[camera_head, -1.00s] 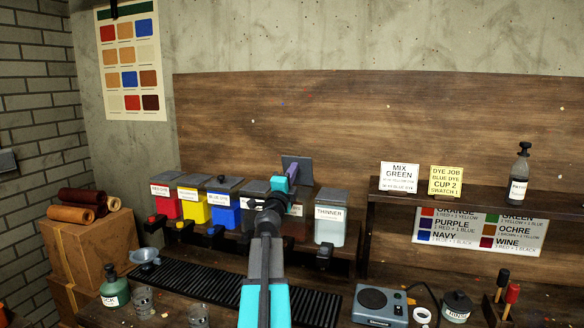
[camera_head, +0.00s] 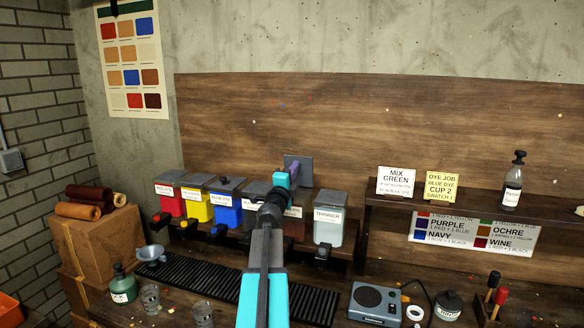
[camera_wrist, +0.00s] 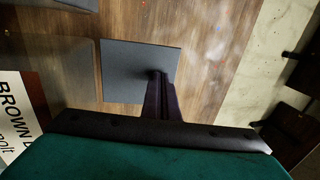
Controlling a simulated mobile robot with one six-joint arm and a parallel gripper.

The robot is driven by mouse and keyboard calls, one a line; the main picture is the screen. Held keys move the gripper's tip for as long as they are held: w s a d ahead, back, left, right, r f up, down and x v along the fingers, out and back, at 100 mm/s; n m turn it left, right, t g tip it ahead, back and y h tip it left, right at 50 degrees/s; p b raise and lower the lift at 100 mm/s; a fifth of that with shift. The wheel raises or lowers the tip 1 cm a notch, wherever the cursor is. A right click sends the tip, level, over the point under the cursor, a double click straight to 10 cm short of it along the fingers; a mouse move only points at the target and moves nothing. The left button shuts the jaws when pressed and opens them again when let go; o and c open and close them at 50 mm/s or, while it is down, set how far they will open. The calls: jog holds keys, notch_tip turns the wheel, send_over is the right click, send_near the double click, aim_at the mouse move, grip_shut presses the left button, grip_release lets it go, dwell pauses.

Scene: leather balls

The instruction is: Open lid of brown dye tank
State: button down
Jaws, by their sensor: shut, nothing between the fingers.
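The brown dye tank (camera_head: 296,227) stands in the row of tanks on the shelf, mostly hidden behind my arm. Its white label (camera_wrist: 14,110) shows partly in the wrist view, reading "BROWN D". Its dark grey lid (camera_head: 306,172) stands raised, roughly upright, above the tank. The lid also shows as a flat grey square in the wrist view (camera_wrist: 122,68). My gripper (camera_head: 292,163) is shut, with its purple fingers in front of the lid. In the wrist view the fingertips (camera_wrist: 158,77) overlap the lid; whether they touch it I cannot tell.
Red (camera_head: 170,204), yellow (camera_head: 198,210) and blue (camera_head: 228,213) tanks stand to the left, the thinner tank (camera_head: 328,229) to the right. All have closed lids. Cards (camera_head: 397,181) and a bottle (camera_head: 513,178) stand on the right shelf. Below are glasses (camera_head: 150,298) and a scale (camera_head: 377,302).

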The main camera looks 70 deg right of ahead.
jog(key=shift+x, duration=1.3)
jog(key=shift+a+r, duration=0.1)
jog(key=shift+r, duration=0.05)
jog(key=shift+a+p, duration=0.15)
jog(key=shift+p, duration=0.2)
jog(key=shift+a+r+p, duration=0.15)
jog(key=shift+a+p, duration=0.25)
jog(key=shift+a, duration=0.6)
jog(key=shift+a+r+p, duration=0.15)
jog(key=shift+a+p, duration=0.25)
jog(key=shift+a, duration=0.9)
jog(key=a+r+b, duration=0.1)
jog(key=a, duration=0.8)
jog(key=shift+w, duration=0.1)
